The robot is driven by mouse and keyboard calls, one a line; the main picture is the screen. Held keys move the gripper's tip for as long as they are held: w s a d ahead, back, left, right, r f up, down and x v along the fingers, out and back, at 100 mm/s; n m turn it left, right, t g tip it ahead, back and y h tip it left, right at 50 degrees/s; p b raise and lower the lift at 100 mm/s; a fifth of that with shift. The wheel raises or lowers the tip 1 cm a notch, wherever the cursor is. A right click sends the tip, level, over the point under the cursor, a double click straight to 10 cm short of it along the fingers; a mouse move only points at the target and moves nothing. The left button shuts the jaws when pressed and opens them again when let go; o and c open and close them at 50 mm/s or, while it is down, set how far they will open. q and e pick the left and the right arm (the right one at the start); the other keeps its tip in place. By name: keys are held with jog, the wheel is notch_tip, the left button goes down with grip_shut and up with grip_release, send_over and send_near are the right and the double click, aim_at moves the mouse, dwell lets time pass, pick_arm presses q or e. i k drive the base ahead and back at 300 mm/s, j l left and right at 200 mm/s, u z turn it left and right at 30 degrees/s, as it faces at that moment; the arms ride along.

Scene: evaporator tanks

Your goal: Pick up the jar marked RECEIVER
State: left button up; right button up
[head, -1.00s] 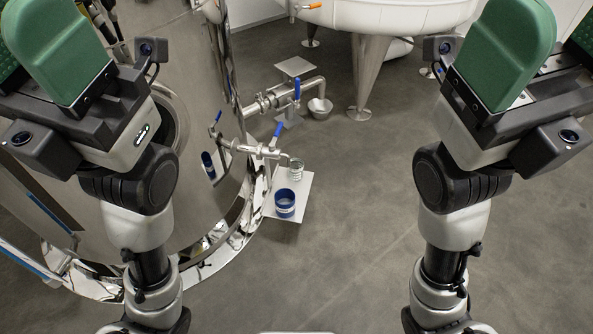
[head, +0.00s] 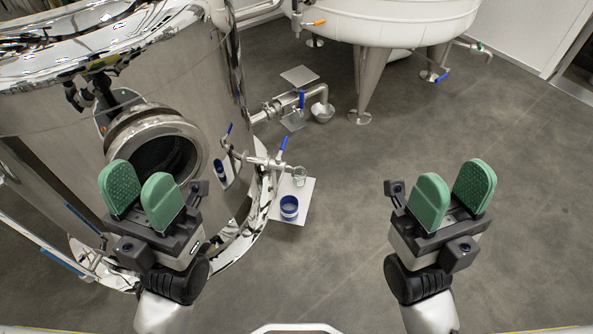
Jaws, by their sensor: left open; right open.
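A blue jar (head: 289,208) with a pale label band stands on a small white platform (head: 305,192) beside the steel tank. The writing on the label is too small to read, so I cannot tell which jar is marked RECEIVER. My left gripper (head: 141,196) is open and empty, in front of the tank to the left of the jars. My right gripper (head: 452,197) is open and empty over bare floor to their right.
The large steel tank (head: 60,115) with a round open port (head: 160,150) fills the left. A white tank on legs (head: 370,85) stands at the back. The floor (head: 350,220) is clear in the middle and right.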

aim_at(299, 180)
jog(key=i+l+u, duration=0.1)
jog(key=u, duration=0.4)
jog(key=l+u, duration=0.15)
jog(key=u, duration=0.35)
jog(key=i+l+u, duration=0.1)
jog(key=u, duration=0.4)
jog(key=l+u, duration=0.15)
jog(key=l, duration=0.35)
jog(key=l+u, duration=0.2)
jog(key=l, duration=0.3)
jog(key=l+u, duration=0.15)
jog(key=l, duration=0.35)
jog(key=l+u, duration=0.2)
jog(key=l, duration=0.3)
jog(key=k+l+u, duration=0.15)
jog(key=l, duration=0.35)
jog(key=k+l+u, duration=0.2)
jog(key=l, duration=0.25)
jog(key=k+l, duration=0.1)
jog(key=l, duration=0.7)
jog(key=k+l, duration=0.15)
jog(key=l, duration=0.25)
